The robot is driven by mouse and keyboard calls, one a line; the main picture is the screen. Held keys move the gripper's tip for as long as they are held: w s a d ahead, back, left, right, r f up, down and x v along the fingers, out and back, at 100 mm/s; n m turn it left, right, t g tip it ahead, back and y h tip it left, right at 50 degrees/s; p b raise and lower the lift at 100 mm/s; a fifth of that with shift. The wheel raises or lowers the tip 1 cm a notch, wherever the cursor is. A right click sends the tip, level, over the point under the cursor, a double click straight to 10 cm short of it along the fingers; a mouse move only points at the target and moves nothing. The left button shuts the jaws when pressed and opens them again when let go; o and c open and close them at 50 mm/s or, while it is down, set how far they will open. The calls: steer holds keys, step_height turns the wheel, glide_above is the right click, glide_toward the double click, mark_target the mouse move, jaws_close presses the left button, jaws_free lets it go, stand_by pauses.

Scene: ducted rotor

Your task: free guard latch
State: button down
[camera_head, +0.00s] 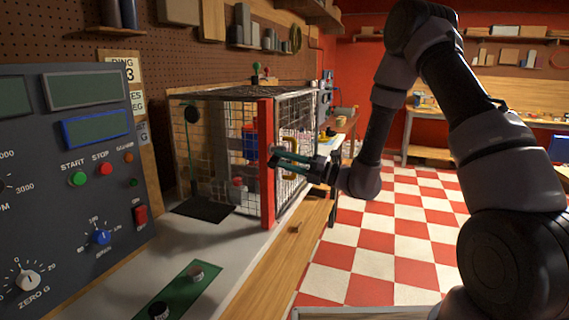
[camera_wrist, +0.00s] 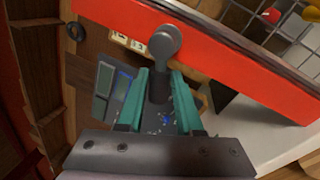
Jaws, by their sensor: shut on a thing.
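The guard is a wire-mesh cage (camera_head: 222,95) on the bench, with a red post (camera_head: 266,190) at its near corner. In the wrist view the red post (camera_wrist: 245,78) runs slanted across the top. The guard latch (camera_wrist: 165,42) is a grey lever with a round pivot end on the post. My gripper (camera_wrist: 162,80) has its teal fingers on either side of the latch's arm and is shut on it. In the head view my gripper (camera_head: 279,158) is beside the post, and the latch is too small or hidden to make out there.
A control panel (camera_head: 70,150) with buttons and dials stands at the left. A green strip (camera_head: 178,292) with knobs lies on the bench top (camera_head: 215,250). The checkered floor (camera_head: 380,240) at right is open.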

steer(key=shift+s+r+m+t, duration=0.1)
steer(key=shift+r+m+t, duration=0.15)
steer(key=shift+m, duration=0.5)
steer(key=shift+r+m+t, duration=0.1)
steer(key=shift+m+t, duration=0.1)
steer(key=shift+m, duration=0.5)
steer(key=shift+s+r+m+t, duration=0.1)
steer(key=shift+r+m+t, duration=0.15)
steer(key=shift+m, duration=0.5)
steer(key=shift+w, duration=0.1)
steer(key=c, duration=0.6)
jaws_free()
steer(key=v, duration=1.1)
steer(key=shift+r, duration=0.15)
